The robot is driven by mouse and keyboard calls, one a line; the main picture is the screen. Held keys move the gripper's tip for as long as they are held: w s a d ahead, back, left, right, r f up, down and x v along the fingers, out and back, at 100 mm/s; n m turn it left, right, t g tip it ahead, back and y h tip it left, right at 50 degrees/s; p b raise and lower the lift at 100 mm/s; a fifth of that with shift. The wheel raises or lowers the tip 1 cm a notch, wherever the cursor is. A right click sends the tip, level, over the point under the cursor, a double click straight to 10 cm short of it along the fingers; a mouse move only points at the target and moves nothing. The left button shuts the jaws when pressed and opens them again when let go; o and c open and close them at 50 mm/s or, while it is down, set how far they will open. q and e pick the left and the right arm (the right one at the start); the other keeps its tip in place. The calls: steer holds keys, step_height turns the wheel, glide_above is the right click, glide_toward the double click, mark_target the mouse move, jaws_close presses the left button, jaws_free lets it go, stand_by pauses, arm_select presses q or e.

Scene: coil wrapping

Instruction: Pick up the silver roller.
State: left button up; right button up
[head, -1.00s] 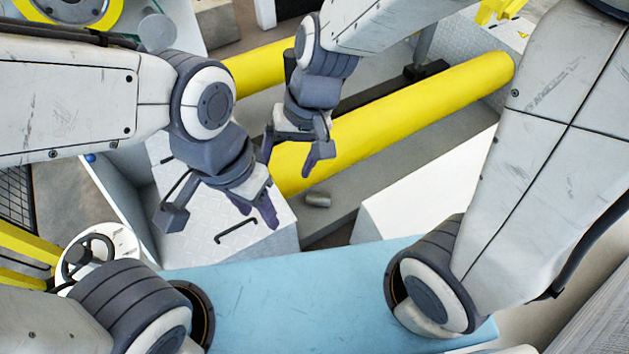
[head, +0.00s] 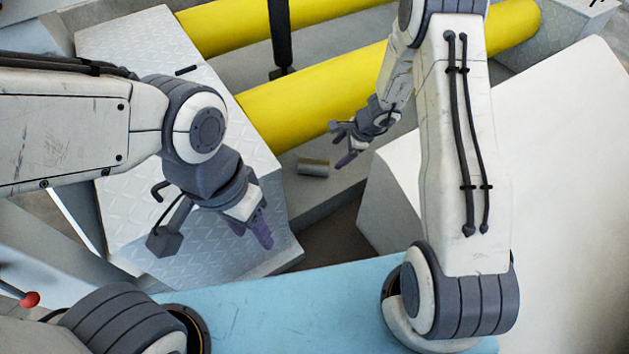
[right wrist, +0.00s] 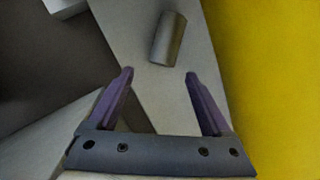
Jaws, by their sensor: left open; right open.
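The silver roller (head: 313,167) is a short metal cylinder lying on its side on a grey ledge in front of the near yellow roller. It also shows in the right wrist view (right wrist: 168,39), ahead of the fingertips and near the middle. My right gripper (head: 340,144) is open, just to the right of the silver roller in the head view. Its purple fingers (right wrist: 158,73) are apart with nothing between them, and the roller lies beyond their tips. My left gripper (head: 250,232) is open and empty above the tread-plate surface, to the left of the roller.
The long near yellow roller (head: 300,100) runs behind the ledge, and it fills the right side of the right wrist view (right wrist: 280,80). A white block (head: 385,215) stands right of the ledge. A tread-plate surface (head: 130,60) lies left. A light blue surface (head: 270,305) is in front.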

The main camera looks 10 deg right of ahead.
mark_target(328, 168)
steer(key=w+f, duration=0.1)
steer(key=f, duration=0.1)
steer(key=f+m+b, duration=0.1)
steer(key=f, duration=0.2)
steer(key=w+f+m+b, duration=0.1)
steer(key=f, duration=0.1)
steer(key=shift+w+f, duration=0.3)
steer(key=shift+w, duration=0.05)
steer(key=b+x, duration=0.4)
steer(key=x, duration=0.1)
steer(key=shift+w+a+f, duration=0.1)
steer(key=shift+a+f, duration=0.05)
steer(key=shift+f, duration=0.25)
steer(key=shift+r, duration=0.1)
jaws_close()
